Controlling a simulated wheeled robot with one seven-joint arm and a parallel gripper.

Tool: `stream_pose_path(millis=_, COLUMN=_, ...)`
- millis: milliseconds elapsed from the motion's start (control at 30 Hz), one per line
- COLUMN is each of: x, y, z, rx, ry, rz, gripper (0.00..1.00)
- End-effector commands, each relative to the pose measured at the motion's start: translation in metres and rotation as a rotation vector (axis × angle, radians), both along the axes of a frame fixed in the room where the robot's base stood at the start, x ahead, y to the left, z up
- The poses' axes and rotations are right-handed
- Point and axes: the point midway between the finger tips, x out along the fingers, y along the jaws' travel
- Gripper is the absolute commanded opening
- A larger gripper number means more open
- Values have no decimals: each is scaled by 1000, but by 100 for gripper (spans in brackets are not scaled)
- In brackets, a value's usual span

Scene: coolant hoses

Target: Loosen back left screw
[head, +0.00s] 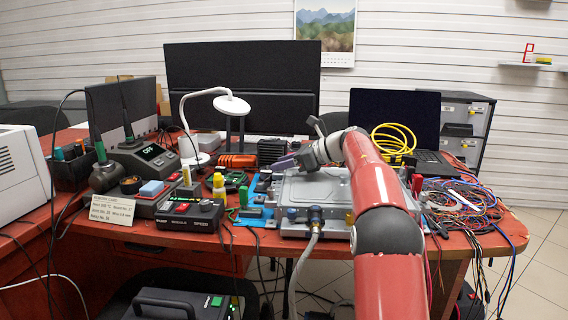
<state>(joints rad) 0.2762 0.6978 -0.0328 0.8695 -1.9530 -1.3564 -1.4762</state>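A flat silver metal unit (310,188) lies on the red workbench, right of the middle. Two dark blue fittings show at its front edge, and a grey hose (303,262) hangs from one of them. My red arm comes in from the lower right and reaches over the unit. My gripper (296,160) is above the unit's back left part, where the back left screw is too small or hidden to make out. A purplish-grey piece shows at the gripper's left; I cannot tell what it is or whether the fingers are open.
A white lamp (231,104) arches behind. A laptop (395,120), yellow cable coil (393,138) and tangled wires (462,203) crowd the right.

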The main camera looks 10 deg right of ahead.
Motion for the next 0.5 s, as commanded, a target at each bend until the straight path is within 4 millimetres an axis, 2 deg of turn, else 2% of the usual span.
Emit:
stream_pose_path(millis=167, x=-5, y=-10, z=4, rx=-1, ry=-1, rz=-4, gripper=40)
stream_pose_path(millis=500, x=-30, y=-53, z=25, rx=-1, ry=-1, rz=-3, gripper=40)
